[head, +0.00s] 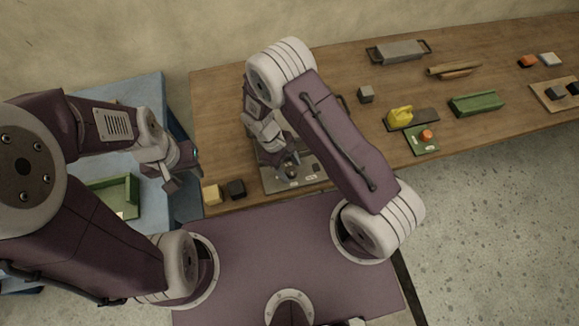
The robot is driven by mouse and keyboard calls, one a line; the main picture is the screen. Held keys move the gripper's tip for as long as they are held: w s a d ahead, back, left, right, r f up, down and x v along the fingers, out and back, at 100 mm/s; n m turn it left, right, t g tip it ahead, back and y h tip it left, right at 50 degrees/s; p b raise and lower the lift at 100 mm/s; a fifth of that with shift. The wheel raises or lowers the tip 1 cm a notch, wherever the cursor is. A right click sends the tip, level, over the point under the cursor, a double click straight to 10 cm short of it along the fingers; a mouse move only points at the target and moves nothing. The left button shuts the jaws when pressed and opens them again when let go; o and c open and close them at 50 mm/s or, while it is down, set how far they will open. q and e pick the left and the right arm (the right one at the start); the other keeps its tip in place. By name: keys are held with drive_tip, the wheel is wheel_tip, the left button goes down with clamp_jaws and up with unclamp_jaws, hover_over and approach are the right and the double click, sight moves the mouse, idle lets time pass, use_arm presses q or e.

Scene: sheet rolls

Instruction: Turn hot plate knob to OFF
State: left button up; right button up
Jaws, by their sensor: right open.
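The hot plate (275,187) is a flat grey metal unit at the table's near edge, with small pale labels on its front strip. My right arm covers much of it. My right gripper (287,162) is open and points down over the hot plate's front part. A dark round shape at its fingertips looks like the knob, but its setting and any contact are too small to tell. My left gripper (180,178) is away to the left, above the blue table's right edge; its jaw opening is unclear.
A grey cube (366,94), a yellow object (400,116) and green trays stand to the right. A green tray (112,196) lies on the blue table (148,95).

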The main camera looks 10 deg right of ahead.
drive_tip(key=v, duration=0.9)
drive_tip(key=shift+b, duration=0.4)
